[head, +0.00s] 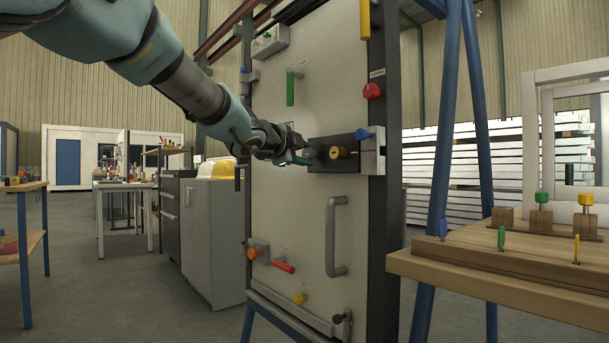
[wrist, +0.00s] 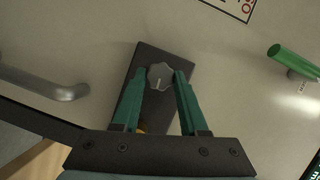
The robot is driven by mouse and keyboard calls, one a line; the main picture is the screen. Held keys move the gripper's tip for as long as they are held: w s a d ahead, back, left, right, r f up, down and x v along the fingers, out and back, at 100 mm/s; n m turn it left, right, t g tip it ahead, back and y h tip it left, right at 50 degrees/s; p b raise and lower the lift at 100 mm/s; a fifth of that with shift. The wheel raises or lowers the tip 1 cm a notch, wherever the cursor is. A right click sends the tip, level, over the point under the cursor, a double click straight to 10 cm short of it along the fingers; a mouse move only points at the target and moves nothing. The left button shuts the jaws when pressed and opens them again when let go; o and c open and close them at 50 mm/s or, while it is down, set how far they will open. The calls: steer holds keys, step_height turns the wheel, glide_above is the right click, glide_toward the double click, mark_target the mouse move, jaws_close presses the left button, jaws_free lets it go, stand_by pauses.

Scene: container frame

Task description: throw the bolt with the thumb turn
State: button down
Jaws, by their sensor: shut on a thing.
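A dark lock case (head: 322,142) sits on the pale door panel near its right edge, with a round brass piece (head: 345,152) on it. In the wrist view the dark plate (wrist: 150,58) carries a grey round thumb turn (wrist: 160,72) with a pale mark. My gripper (head: 307,155) is at the left end of the case. In the wrist view my gripper's (wrist: 159,78) green fingers stand on either side of the thumb turn, shut on it. The thumb turn is hidden by my gripper in the head view. The bolt itself cannot be made out.
The panel also has a green lever (head: 290,88), a red knob (head: 371,91), a blue knob (head: 362,134), a grey pull handle (head: 334,240) and a red-handled lever (head: 283,266). A wooden bench (head: 520,275) stands at the right. A grey cabinet (head: 208,235) is left of the panel.

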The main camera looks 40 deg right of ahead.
steer(key=shift+s+m+b, duration=0.1)
steer(key=shift+m+b, duration=0.4)
steer(key=shift+b, duration=0.35)
steer(key=shift+c, duration=2.2)
jaws_free()
steer(key=f+p+v, duration=0.1)
steer(key=v, duration=0.9)
steer(key=shift+s+a+r, duration=0.15)
steer(key=shift+a+r, duration=0.2)
